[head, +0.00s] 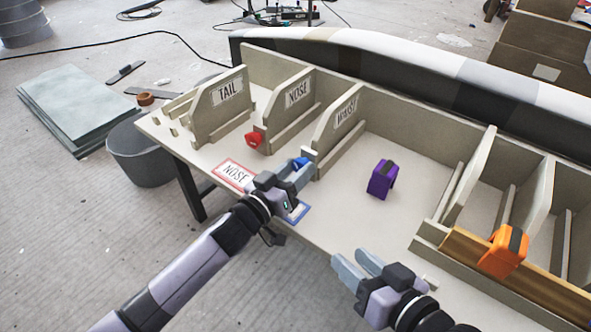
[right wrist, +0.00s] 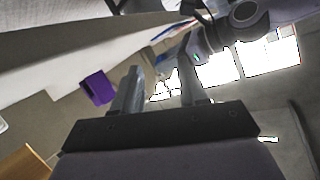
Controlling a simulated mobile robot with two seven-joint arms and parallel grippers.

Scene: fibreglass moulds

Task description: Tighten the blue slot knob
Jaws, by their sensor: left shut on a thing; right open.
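The blue slot knob (head: 299,162) sits at the front end of the WAIST divider (head: 338,130), partly hidden by my left gripper. My left gripper (head: 305,165) is shut on the blue knob, its arm reaching in over the table's front edge. My right gripper (head: 358,262) is open and empty near the front edge, to the right of the left gripper; its two fingers also show apart in the right wrist view (right wrist: 158,75).
A red knob (head: 254,138) is on the NOSE divider. A purple block (head: 382,179) stands on the clear middle of the table (head: 350,215); it also shows in the right wrist view (right wrist: 98,87). An orange clamp-like thing (head: 503,252) is on a wooden bar at right.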

